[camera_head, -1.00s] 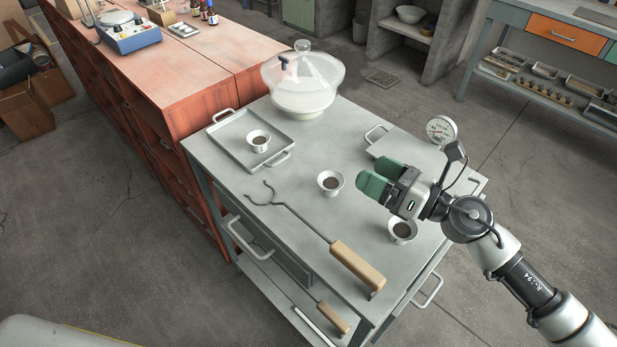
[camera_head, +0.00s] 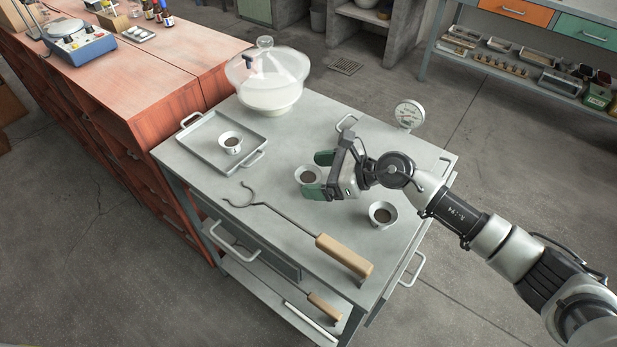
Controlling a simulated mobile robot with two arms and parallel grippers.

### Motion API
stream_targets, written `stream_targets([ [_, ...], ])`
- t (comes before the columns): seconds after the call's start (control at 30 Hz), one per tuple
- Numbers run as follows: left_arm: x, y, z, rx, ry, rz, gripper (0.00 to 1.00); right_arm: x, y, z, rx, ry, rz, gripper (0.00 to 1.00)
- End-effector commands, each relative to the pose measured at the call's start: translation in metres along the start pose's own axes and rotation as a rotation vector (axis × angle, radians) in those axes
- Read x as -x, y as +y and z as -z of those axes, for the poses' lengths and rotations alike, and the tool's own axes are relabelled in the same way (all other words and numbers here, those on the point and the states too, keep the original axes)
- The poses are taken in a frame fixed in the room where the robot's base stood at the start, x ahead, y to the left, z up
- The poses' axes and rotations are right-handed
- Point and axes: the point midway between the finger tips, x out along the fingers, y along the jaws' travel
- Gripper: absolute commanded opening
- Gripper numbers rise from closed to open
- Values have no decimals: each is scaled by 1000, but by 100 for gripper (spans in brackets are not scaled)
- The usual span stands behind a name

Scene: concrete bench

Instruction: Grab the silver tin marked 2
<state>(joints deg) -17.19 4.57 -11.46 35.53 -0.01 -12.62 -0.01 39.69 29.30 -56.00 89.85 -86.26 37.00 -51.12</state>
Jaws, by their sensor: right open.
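Three small pale silver tins with dark contents are on the grey metal cart (camera_head: 400,250). One tin (camera_head: 230,144) is in the tray at the left, a middle tin (camera_head: 306,176) is on the bare top, and a third tin (camera_head: 383,215) is at the right. No number can be read on any of them. My right gripper (camera_head: 312,173) is open, with one green finger on the far side of the middle tin and one on the near side. The fingers partly hide this tin, and I cannot tell if they touch it. My left gripper is out of view.
A shallow tray (camera_head: 188,147) and a glass desiccator (camera_head: 268,85) stand at the cart's far left. Wooden-handled tongs (camera_head: 345,256) lie along the front. A dial gauge (camera_head: 408,114) stands at the back right. A reddish wooden cabinet (camera_head: 150,80) adjoins the left.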

Motion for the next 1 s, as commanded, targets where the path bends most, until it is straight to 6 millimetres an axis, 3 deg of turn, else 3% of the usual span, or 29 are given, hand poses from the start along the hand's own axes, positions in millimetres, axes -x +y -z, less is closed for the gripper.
stream_targets([
  [0.17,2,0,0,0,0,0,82,-21,0,-1,-2,-1,-1,87],
  [0.43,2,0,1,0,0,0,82,-24,0,0,-1,-1,0,87],
  [0.77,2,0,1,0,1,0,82,-23,0,0,-1,-1,0,36],
  [1.0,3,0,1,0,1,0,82,-23,0,-1,-1,-1,0,33],
])
